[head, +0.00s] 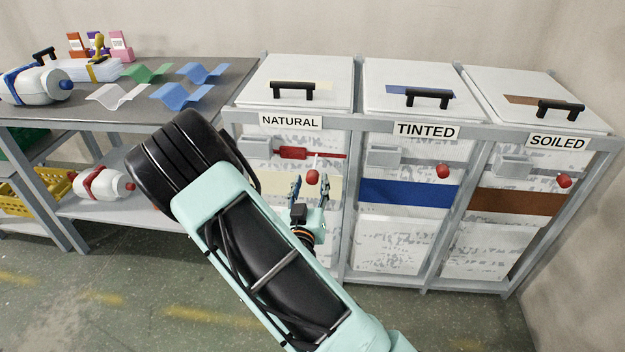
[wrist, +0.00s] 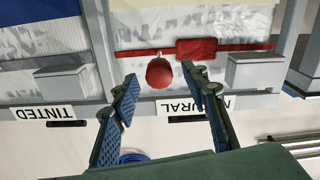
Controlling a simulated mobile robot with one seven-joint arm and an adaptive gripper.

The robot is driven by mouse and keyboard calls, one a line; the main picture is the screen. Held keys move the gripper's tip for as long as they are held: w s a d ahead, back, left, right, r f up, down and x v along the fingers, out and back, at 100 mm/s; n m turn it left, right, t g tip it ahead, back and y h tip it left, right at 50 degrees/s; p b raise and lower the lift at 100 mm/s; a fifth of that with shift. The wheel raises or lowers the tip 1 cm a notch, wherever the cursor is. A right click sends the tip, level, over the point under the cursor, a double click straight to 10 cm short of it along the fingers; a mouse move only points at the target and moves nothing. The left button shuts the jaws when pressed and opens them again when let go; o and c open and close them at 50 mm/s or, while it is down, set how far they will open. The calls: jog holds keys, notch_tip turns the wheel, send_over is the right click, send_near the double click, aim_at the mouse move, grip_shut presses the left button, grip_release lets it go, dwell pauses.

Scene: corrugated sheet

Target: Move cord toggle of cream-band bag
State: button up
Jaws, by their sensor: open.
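The cream-band bag (head: 270,188) hangs in the left bay, under the NATURAL sign. A red ball-shaped toggle (head: 312,177) is at its front, below a red bar with a red block (head: 293,153). My gripper (head: 310,188) is open, with one finger on either side of the toggle in the head view. In the wrist view, which is upside down, the toggle (wrist: 159,73) shows between the fingertips of my gripper (wrist: 159,80), with gaps on both sides. Whether it is within the fingers' depth I cannot tell.
The blue-band bag (head: 405,193) and brown-band bag (head: 515,202) hang to the right, each with a red ball. Grey frame posts divide the bays. A bench (head: 215,85) with sheets and bottles stands left. My arm hides part of the left bay.

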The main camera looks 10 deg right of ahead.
jog(key=shift+x, duration=1.4)
jog(key=shift+c, duration=0.6)
grip_shut()
